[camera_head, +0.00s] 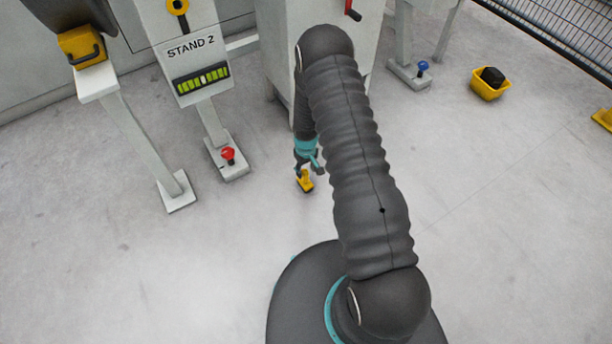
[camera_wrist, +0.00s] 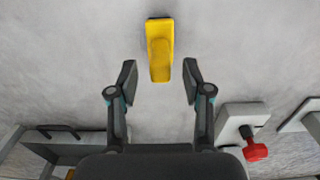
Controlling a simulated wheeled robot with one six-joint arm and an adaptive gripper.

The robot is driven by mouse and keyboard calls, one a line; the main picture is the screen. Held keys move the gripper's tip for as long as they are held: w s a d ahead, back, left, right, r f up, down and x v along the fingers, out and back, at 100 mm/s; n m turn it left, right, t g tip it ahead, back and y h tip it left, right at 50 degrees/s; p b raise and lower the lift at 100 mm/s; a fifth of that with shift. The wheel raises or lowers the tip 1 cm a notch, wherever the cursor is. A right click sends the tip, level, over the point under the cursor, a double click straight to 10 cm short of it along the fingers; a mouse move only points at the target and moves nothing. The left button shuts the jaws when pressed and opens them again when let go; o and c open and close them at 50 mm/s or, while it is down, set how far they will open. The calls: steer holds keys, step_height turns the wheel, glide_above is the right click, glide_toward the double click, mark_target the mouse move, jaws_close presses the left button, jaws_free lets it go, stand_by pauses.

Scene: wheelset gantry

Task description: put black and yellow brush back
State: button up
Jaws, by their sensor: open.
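A yellow block-shaped thing with a dark edge, which looks like the black and yellow brush (camera_head: 305,182), lies on the floor below my arm. In the wrist view the brush (camera_wrist: 160,50) is upright in the picture, its near end between my fingertips and its far end beyond them. My gripper (camera_wrist: 160,78) is open and empty, with a finger on each side and gaps to the brush. In the head view my gripper (camera_head: 307,163) is just above the brush, partly hidden by my arm. I cannot tell the exact height gap.
A yellow holder-like block with a black handle (camera_head: 84,48) sits on a slanted post at left. The STAND 2 post (camera_head: 190,50) has a red knob (camera_head: 228,153) at its foot. A yellow bin (camera_head: 489,90) holds a black block. Floor around the brush is clear.

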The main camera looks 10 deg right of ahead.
step_height(320, 180, up, 6)
steer(key=shift+f, duration=0.2)
steer(key=s+r+m+t, duration=0.1)
steer(key=s+r, duration=0.2)
steer(key=r, duration=1.4)
steer(key=s+r+m+t, duration=0.1)
steer(key=s+r+t, duration=0.15)
steer(key=r, duration=1.35)
steer(key=s+r+t, duration=0.1)
steer(key=s+r, duration=0.7)
steer(key=s, duration=0.4)
steer(key=s+r+m+t, duration=0.1)
steer(key=s+r, duration=0.7)
steer(key=s, duration=0.4)
steer(key=shift+s+m, duration=0.3)
steer(key=shift+a, duration=0.1)
